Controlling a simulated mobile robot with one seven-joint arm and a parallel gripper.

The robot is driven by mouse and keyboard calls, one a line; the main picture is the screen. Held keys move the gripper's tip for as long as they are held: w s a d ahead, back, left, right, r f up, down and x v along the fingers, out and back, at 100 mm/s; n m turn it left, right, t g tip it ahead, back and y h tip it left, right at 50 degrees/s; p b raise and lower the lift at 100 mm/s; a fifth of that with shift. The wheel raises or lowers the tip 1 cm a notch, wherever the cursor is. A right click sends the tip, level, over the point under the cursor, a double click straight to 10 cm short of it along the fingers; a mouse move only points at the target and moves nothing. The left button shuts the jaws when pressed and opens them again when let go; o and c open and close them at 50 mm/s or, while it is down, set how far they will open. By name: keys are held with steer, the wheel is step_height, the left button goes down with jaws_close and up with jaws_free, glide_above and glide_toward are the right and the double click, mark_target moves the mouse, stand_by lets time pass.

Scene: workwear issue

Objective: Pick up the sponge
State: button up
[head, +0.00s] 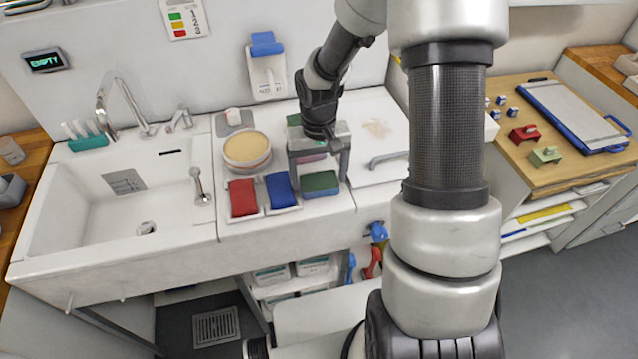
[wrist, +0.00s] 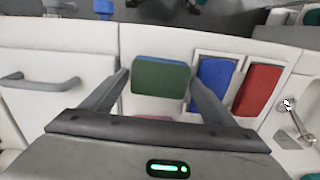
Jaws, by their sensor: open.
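A block with a green top and blue lower side, which looks like the sponge (head: 321,184), lies on the white counter near its front edge. It also shows in the wrist view (wrist: 161,78). My gripper (head: 319,172) is open and points down over the counter at the sponge. In the wrist view, my gripper's (wrist: 159,77) two fingertips appear on either side of the sponge, with a gap visible on each side. I cannot tell how far above the counter the tips are. A pink item (head: 311,161) is partly hidden behind my fingers.
A blue pad (head: 281,189) and a red pad (head: 243,198) lie in shallow white trays left of the sponge. Stacked round dishes (head: 247,150) stand behind them. A white sink (head: 75,215) is at left. A grey handle (head: 388,159) is at right.

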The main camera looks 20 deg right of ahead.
steer(key=c, duration=0.8)
